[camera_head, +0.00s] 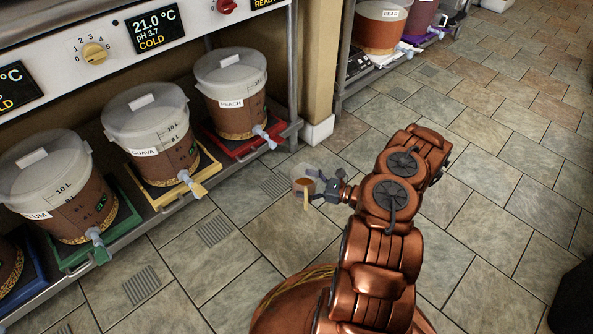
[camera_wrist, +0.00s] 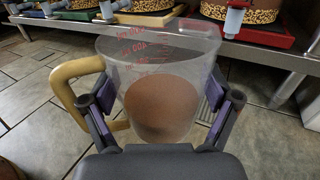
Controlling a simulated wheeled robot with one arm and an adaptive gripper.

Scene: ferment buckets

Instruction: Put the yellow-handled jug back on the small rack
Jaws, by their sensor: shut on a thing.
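The yellow-handled jug (camera_wrist: 160,60) is clear with red markings and holds some brown liquid. In the wrist view its yellow handle (camera_wrist: 70,88) points left. My gripper (camera_wrist: 160,98) is shut on the jug's body, one purple-padded finger on each side. In the head view the jug (camera_head: 303,185) is small, held out in front of my gripper (camera_head: 318,188) over the tiled floor, apart from the shelf. I cannot make out the small rack in either view.
A shelf on the left holds several lidded buckets with taps, among them guava (camera_head: 150,130) and peach (camera_head: 232,92), on coloured trays. A second rack with a pear bucket (camera_head: 380,25) stands at the back. Open tiled floor (camera_head: 470,240) lies to the right.

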